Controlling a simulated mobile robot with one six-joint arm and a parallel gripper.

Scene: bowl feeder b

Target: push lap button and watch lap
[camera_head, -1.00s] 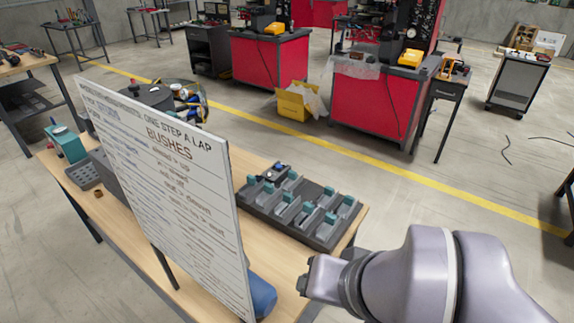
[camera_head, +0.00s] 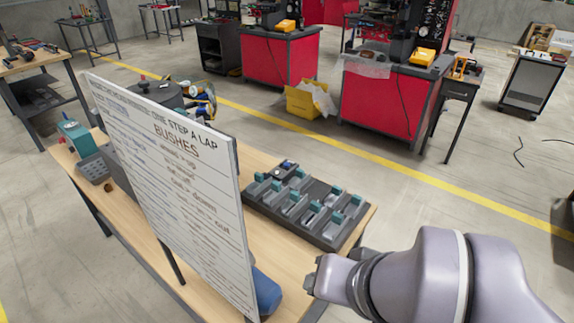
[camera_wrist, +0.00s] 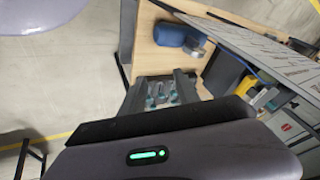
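A round dark bowl feeder (camera_head: 150,96) with a red knob stands on the wooden bench behind a white board (camera_head: 185,190) headed "ONE STEP A LAP BUSHES". The board hides part of the bench. A teal box (camera_head: 74,133) stands at the bench's left end. A small dark box with a blue spot on top (camera_head: 286,166) sits at the tray's far edge. I cannot tell which part is the lap button. My gripper (camera_head: 317,278) is near the bench's right front edge, apart from these things.
A dark tray (camera_head: 325,238) of teal-topped fixtures lies on the bench's right; it also shows in the wrist view (camera_wrist: 188,82). A blue cylinder (camera_head: 266,292) lies by the board's lower edge.

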